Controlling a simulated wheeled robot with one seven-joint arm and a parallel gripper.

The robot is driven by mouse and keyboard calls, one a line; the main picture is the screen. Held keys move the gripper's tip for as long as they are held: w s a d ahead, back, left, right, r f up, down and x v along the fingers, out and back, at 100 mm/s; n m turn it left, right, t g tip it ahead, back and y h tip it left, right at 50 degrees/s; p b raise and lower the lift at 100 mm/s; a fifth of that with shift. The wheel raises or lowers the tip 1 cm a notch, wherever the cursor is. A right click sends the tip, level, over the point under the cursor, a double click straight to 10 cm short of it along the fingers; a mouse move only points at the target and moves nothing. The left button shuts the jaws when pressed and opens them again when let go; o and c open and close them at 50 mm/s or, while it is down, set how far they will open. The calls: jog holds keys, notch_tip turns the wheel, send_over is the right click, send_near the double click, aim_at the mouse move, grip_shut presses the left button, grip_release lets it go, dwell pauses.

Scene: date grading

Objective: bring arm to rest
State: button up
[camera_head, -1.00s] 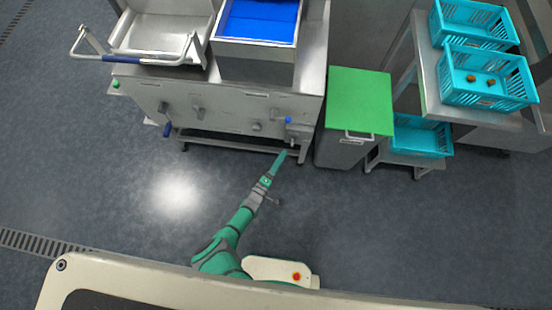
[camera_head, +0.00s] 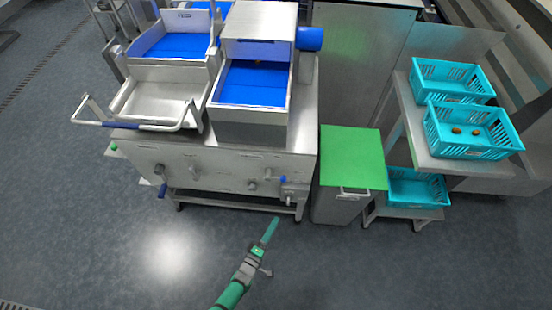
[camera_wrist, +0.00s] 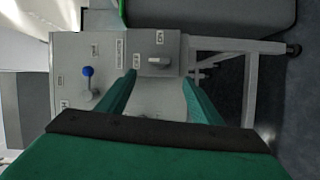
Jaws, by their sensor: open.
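My arm shows at the bottom of the head view, with my gripper (camera_head: 270,231) at its end, in front of the steel machine and low over the floor. In the wrist view my gripper (camera_wrist: 158,92) has its two green fingers apart, with nothing between them. Beyond the fingers the wrist view shows the machine's control panel (camera_wrist: 136,50) with a blue-topped lever (camera_wrist: 88,72) and a grey knob. The fingers appear apart from the panel.
The grading machine (camera_head: 225,168) has blue trays and a tilted steel hopper (camera_head: 155,100). A green-topped bin (camera_head: 352,158) stands to its right. Turquoise crates (camera_head: 470,150) stand on a steel table (camera_head: 425,155); the front one holds two dates. Floor is clear at left.

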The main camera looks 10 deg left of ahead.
jog(key=s+a+r+m+g+y, duration=0.1)
jog(key=s+a+r+m, duration=0.25)
jog(key=s+r, duration=0.4)
jog(key=s+a+r+m+y, duration=0.1)
jog(key=s+a+r+m, duration=0.1)
jog(key=s+r+m, duration=0.45)
jog(key=s+d+r+y, duration=0.1)
jog(key=s+d+r, duration=0.2)
jog(key=r, duration=0.5)
jog(key=s+d+r+m+y, duration=0.1)
jog(key=s+d+r, duration=0.3)
jog(key=r, duration=0.4)
jog(key=s+d+r+m+y, duration=0.1)
jog(key=s+d+r+y, duration=0.1)
jog(key=s+d+r, duration=0.2)
notch_tip(320, 180, up, 4)
jog(key=shift+s+f+y, duration=0.1)
jog(key=shift+s+y, duration=0.2)
jog(key=shift+s, duration=0.8)
